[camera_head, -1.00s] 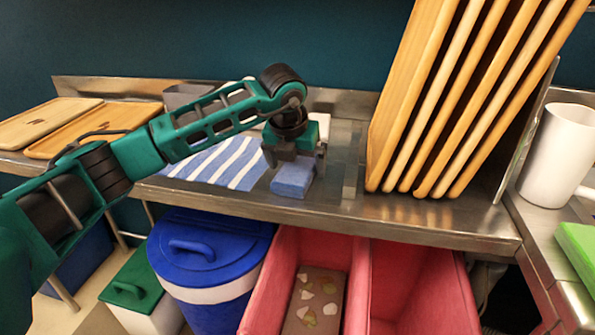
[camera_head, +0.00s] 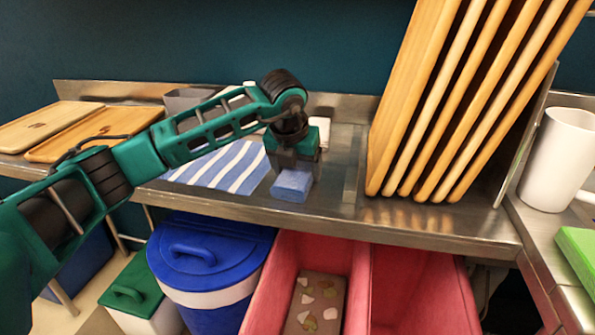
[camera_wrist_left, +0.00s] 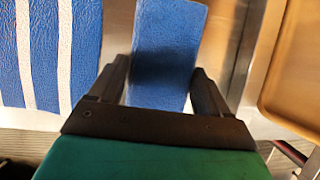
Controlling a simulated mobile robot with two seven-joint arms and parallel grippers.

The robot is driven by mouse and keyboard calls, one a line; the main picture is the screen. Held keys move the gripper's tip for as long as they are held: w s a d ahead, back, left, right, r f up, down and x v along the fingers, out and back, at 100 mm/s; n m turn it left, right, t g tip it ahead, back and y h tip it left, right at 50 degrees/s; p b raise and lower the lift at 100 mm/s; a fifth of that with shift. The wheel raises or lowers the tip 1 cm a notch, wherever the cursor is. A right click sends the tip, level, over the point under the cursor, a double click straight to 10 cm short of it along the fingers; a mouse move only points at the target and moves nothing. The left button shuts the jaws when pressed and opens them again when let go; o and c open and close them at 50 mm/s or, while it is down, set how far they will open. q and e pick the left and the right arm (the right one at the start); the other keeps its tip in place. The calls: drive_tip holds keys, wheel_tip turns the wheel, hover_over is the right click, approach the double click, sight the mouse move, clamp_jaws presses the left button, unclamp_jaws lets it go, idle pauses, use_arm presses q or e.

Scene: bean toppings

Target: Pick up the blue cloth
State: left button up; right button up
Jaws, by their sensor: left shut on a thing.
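The blue cloth (camera_head: 291,187) is a small, plain, folded-looking rectangle on the steel counter, right of a blue-and-white striped cloth. My left gripper (camera_head: 292,171) reaches down over its back part and is shut on it. In the left wrist view the blue cloth (camera_wrist_left: 168,45) lies between the two dark fingers of my left gripper (camera_wrist_left: 160,85). Its front end sticks out past the fingers, and part of it is hidden by the gripper. It looks to be at counter height; I cannot tell whether it is lifted. My right gripper is not in view.
The striped cloth (camera_head: 222,167) lies close on the left. Wooden boards (camera_head: 405,120) stand in a rack on the right. Trays (camera_head: 95,130) lie at the far left. A blue lidded bin (camera_head: 210,262) and red bins (camera_head: 268,285) stand below the counter edge.

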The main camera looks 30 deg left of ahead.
sight(297, 169)
use_arm(q)
drive_tip(key=shift+r, duration=0.1)
wheel_tip(297, 169, up, 20)
drive_tip(key=p, duration=0.2)
idle(0.3)
drive_tip(key=o, duration=0.5)
drive_tip(key=c, duration=0.4)
